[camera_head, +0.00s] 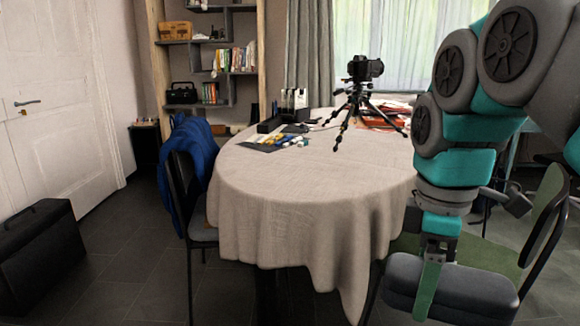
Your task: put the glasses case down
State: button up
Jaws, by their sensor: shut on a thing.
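My gripper (429,290) is at the lower right, pointing down, with one green finger in front of a dark grey, rounded glasses case (477,290). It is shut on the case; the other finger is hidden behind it. The case lies roughly level, low in the picture, to the right of the round table (300,185) with its pale cloth. It covers part of a green chair (515,250); I cannot tell the gap between them.
A camera on a tripod (357,100) stands on the table's far right part. Small items and a dark mat (262,143) lie toward its back left. The front of the tabletop is clear. A chair with a blue jacket (190,165) stands left; a black case (40,255) is on the floor.

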jog(key=shift+w+m, duration=0.3)
jog(key=shift+w, duration=0.3)
jog(key=w+a+f+m, duration=0.1)
jog(key=w+f+m, duration=0.4)
jog(key=w, duration=0.6)
jog(key=w+a+f+m, duration=0.1)
jog(key=w+f+m, duration=0.5)
jog(key=w, duration=0.4)
jog(key=w+a+f+m, duration=0.1)
jog(key=w+f+m, duration=0.4)
jog(key=w, duration=0.6)
jog(key=s+f+n, duration=0.1)
jog(key=s+f, duration=0.3)
jog(key=f, duration=0.4)
jog(key=s+f+n, duration=0.2)
jog(key=s+f, duration=0.2)
jog(key=f, duration=0.5)
jog(key=shift+s+f, duration=0.25)
jog(key=shift+s, duration=0.15)
jog(key=shift+a, duration=0.15)
